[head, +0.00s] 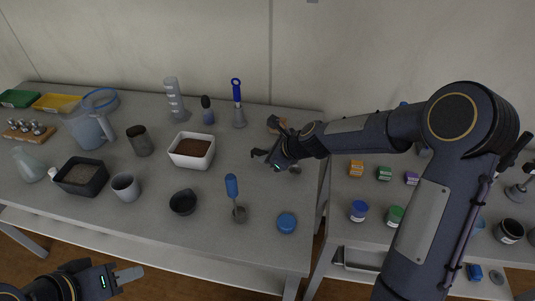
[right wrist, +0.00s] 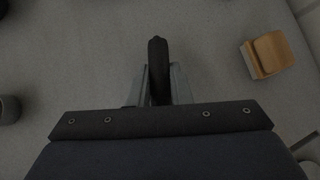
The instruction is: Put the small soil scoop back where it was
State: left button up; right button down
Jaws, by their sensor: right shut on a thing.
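My right gripper (head: 272,157) reaches over the back right part of the table. In the right wrist view its two fingers (right wrist: 158,88) are shut on a dark, rounded handle (right wrist: 158,60). This looks like the small scoop's handle, but its far end is hidden. In the head view a small grey metal piece (head: 297,169) shows beside the gripper; I cannot tell if it belongs to the held thing. Another tool with a blue handle (head: 232,188) stands upright near the front. My left gripper (head: 128,276) is at the lower left, off the table's front edge, with nothing visible in it.
A white tray of brown soil (head: 191,150) lies left of my right gripper. A wooden block (right wrist: 267,54), a blue lid (head: 287,223) and a dark bowl (head: 183,202) are nearby. Bare table lies around the gripper.

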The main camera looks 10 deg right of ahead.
jog(key=shift+f+b, duration=0.45)
jog(key=shift+f, duration=0.05)
jog(key=c, duration=1.3)
grip_release()
jog(key=shift+o, duration=0.2)
jog(key=shift+r, duration=0.1)
jog(key=p+v, duration=0.1)
jog(key=v, duration=0.7)
jog(key=shift+s, duration=0.1)
jog(key=s+d+r+n, duration=0.1)
jog(key=s+r+n, duration=0.1)
jog(key=s+n, duration=0.5)
jog(key=s+d+r+n+h+p, duration=0.1)
jog(key=s+d+r+n, duration=0.1)
jog(key=s+n, duration=0.6)
jog(key=s+d+r+n+g+h+p, duration=0.1)
jog(key=s+d+r+n, duration=0.1)
jog(key=s+n, duration=0.6)
jog(key=s+r, duration=0.1)
jog(key=s, duration=0.4)
